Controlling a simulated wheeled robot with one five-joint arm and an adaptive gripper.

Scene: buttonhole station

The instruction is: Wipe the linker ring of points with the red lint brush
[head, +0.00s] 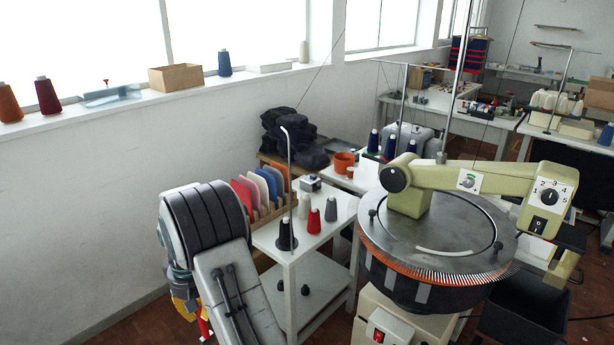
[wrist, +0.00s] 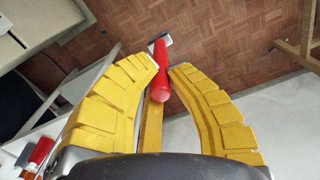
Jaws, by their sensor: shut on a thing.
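The red lint brush (wrist: 159,84) is between the yellow fingers of my gripper (wrist: 168,66) in the wrist view. Its red handle end points toward the camera, and a grey-white head shows at the far end. In the head view my gripper (head: 186,304) is low at the left, mostly hidden behind my arm, with a bit of the red brush (head: 204,327) below it. The linker ring of points (head: 430,277) runs around the rim of the round grey dial (head: 440,235) at the right. The brush is well apart from the ring, with the white cart between them.
The white cart (head: 330,222) carries yarn cones and a rack of coloured panels (head: 262,190). The linker's green arm (head: 475,178) reaches over the dial. A black bin (head: 525,315) stands at the lower right. Floor beside the left wall is clear.

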